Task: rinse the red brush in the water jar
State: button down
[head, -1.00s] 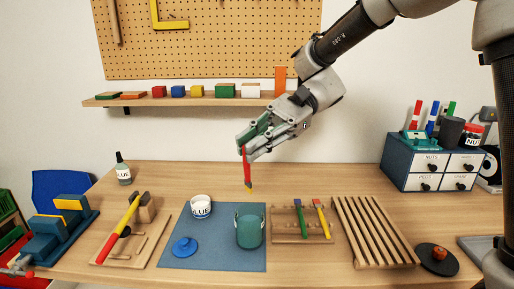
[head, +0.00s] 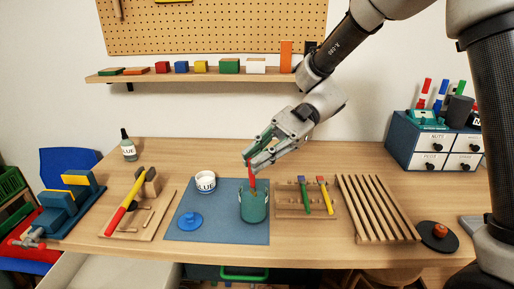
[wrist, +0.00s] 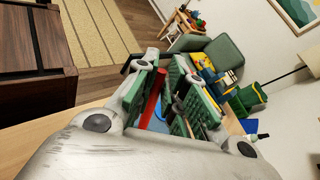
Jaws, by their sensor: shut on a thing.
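My gripper (head: 258,158) is shut on the red brush (head: 252,179), seen in the head view just above the water jar. The brush also shows between the fingers in the wrist view (wrist: 151,97). It points down, and its lower end appears to be inside the jar's opening; the tip is hidden. The teal water jar (head: 253,208) stands on the right part of the blue mat (head: 218,233). A brush rack (head: 288,209) right of the jar holds a green brush (head: 303,197) and a yellow brush (head: 325,197).
A slatted wooden rack (head: 376,208) stands at the right.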

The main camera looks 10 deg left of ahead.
jog(key=shift+w+f, duration=0.3)
jog(key=shift+f, duration=0.35)
jog(key=shift+w+f, duration=0.35)
jog(key=shift+f, duration=0.35)
jog(key=shift+w+f, duration=0.3)
jog(key=shift+f, duration=0.35)
